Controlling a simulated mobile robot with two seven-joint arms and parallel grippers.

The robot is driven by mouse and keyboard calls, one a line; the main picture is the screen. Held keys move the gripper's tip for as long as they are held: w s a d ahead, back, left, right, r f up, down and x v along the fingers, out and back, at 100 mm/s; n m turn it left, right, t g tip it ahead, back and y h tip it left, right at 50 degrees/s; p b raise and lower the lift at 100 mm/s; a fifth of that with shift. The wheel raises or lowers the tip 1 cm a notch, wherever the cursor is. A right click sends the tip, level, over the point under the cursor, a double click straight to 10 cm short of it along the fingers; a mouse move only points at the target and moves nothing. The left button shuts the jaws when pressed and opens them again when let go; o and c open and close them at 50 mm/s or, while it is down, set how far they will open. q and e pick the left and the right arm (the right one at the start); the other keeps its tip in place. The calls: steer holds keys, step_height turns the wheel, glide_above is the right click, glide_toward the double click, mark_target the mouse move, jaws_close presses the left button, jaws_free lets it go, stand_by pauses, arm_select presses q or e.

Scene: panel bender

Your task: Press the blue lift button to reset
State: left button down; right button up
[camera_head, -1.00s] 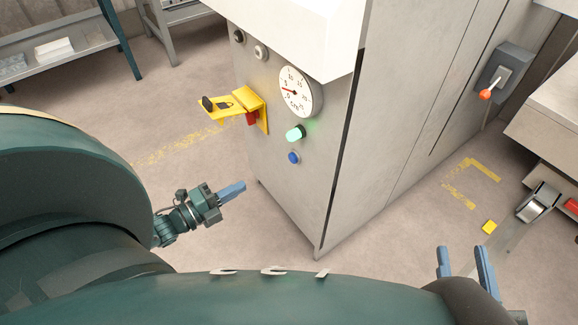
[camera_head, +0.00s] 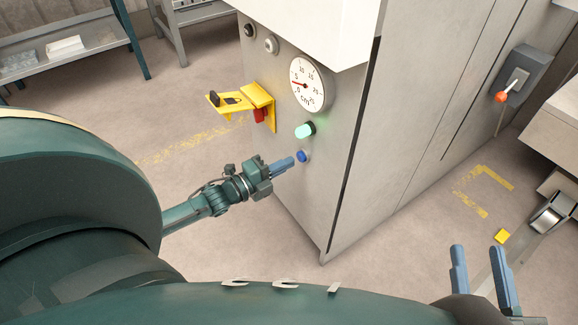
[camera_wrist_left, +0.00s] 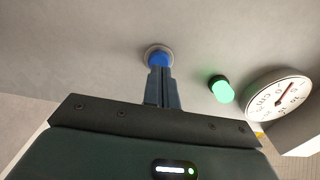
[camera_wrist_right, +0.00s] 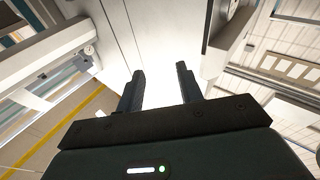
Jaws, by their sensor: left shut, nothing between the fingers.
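The blue button (camera_head: 302,157) sits low on the grey machine panel, below a lit green button (camera_head: 305,130). In the left wrist view the blue button (camera_wrist_left: 158,58) shows in a pale round collar. My left gripper (camera_head: 291,162) is shut and empty, its fingertips pointing at the blue button just in front of it. In the left wrist view the fingertips (camera_wrist_left: 159,70) overlap the button's lower edge; I cannot tell whether they touch it. My right gripper (camera_head: 482,250) is open and empty at the lower right, well away from the panel; its fingers also show in the right wrist view (camera_wrist_right: 160,75).
A yellow bracket (camera_head: 257,100) with a red part juts out left of the green button. A round gauge (camera_head: 311,85) sits above. A grey switch box (camera_head: 520,82) with an orange-tipped lever is at the right.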

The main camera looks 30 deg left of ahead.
arm_select(q)
steer(key=shift+x, duration=0.8)
arm_select(e)
steer(key=shift+r, duration=0.25)
arm_select(q)
steer(key=shift+w, duration=0.1)
